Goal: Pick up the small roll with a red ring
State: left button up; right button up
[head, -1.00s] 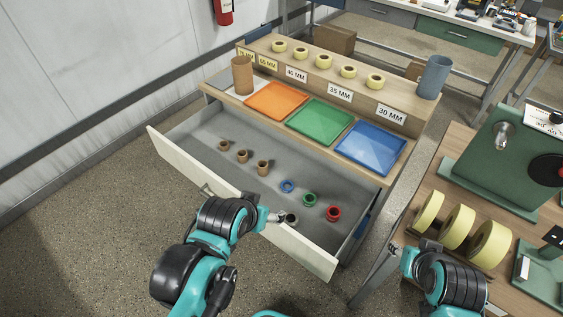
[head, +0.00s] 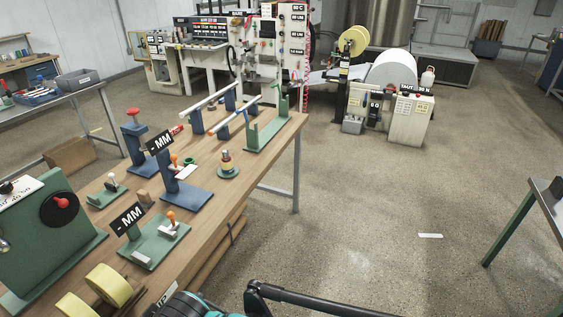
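No small roll with a red ring can be made out in the current head view. The drawer with the small rolls is out of frame. Part of my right arm (head: 185,305) shows at the bottom edge, beside the table. Its gripper is cut off or too unclear to judge. My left gripper is not in view.
A wooden table (head: 225,195) at the left carries yellow rolls (head: 110,285), a green machine (head: 50,235), blue and green stands, and a small stacked colored piece (head: 227,163). Large machines (head: 270,55) stand behind. The floor (head: 370,200) at the right is mostly open.

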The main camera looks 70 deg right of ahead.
aim_at(228, 165)
jog(key=z, duration=1.8)
jog(key=i+l, duration=0.2)
jog(key=i, duration=0.3)
jog(key=i+l, duration=0.2)
jog(key=i, duration=0.3)
jog(key=i+l+u, duration=0.1)
jog(key=i, duration=0.45)
jog(key=i+l, duration=0.35)
jog(key=i, duration=0.15)
